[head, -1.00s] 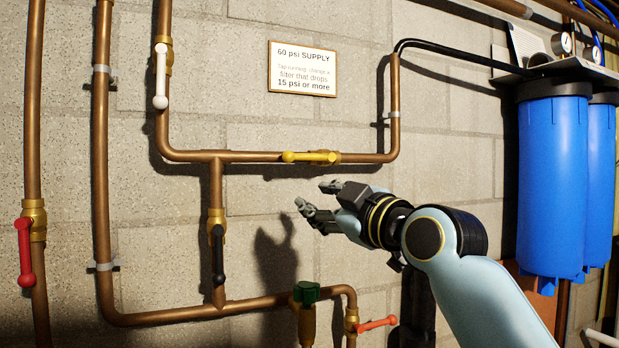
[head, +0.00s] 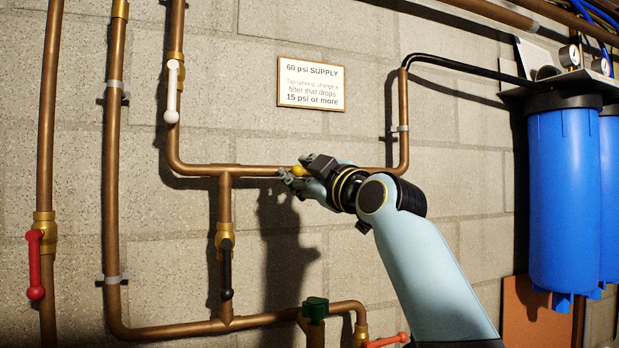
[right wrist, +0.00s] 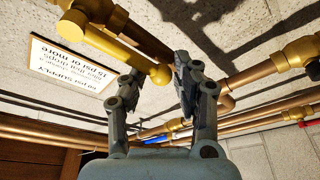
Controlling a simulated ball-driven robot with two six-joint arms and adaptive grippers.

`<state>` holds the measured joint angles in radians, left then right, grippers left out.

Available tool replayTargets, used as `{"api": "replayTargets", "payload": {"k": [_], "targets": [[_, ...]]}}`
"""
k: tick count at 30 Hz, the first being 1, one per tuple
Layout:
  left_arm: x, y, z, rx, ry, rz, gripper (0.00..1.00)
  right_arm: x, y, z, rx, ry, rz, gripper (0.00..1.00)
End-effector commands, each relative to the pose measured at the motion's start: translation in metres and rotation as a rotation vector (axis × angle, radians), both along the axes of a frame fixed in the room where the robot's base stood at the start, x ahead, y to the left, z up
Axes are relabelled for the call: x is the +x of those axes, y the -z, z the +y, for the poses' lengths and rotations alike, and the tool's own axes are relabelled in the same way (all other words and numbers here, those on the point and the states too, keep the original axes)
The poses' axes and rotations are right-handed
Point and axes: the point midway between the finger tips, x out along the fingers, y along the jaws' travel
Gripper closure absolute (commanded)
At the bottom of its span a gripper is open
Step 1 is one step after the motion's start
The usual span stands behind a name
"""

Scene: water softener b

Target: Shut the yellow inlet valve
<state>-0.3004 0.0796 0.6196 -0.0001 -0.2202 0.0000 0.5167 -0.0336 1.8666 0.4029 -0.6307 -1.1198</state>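The yellow inlet valve (head: 299,169) sits on the upper horizontal copper pipe, mostly hidden behind my right gripper (head: 297,178) in the head view. In the right wrist view its yellow lever (right wrist: 115,49) runs along the pipe and ends in a round knob. My right gripper (right wrist: 158,76) has its fingers spread, with the knob between or just beyond the fingertips. A gap shows between the fingers, and I cannot tell whether either finger touches the lever. My left gripper is not in view.
Nearby valves have a white lever (head: 172,92), a black lever (head: 226,268), a red lever (head: 35,265), a green knob (head: 315,308) and an orange-red lever (head: 388,341). A sign (head: 311,84) hangs above. Blue filter housings (head: 565,195) stand at the right.

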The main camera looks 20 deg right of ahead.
Motion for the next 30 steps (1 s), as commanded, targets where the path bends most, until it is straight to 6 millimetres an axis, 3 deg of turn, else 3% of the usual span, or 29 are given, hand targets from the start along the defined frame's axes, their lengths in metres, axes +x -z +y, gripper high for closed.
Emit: {"api": "replayTargets", "payload": {"k": [4,11,22,30], "targets": [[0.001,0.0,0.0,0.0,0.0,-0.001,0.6,0.0,0.004,0.0,0.0,-0.001,0.009,0.93],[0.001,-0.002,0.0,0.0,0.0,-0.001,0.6,0.0,0.003,0.0,-0.001,-0.002,0.014,0.93],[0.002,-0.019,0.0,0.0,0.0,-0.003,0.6,0.0,-0.022,-0.004,-0.001,-0.001,0.008,0.98],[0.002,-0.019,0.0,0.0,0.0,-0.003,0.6,0.0,-0.022,-0.004,-0.001,0.0,0.005,0.99]]}}
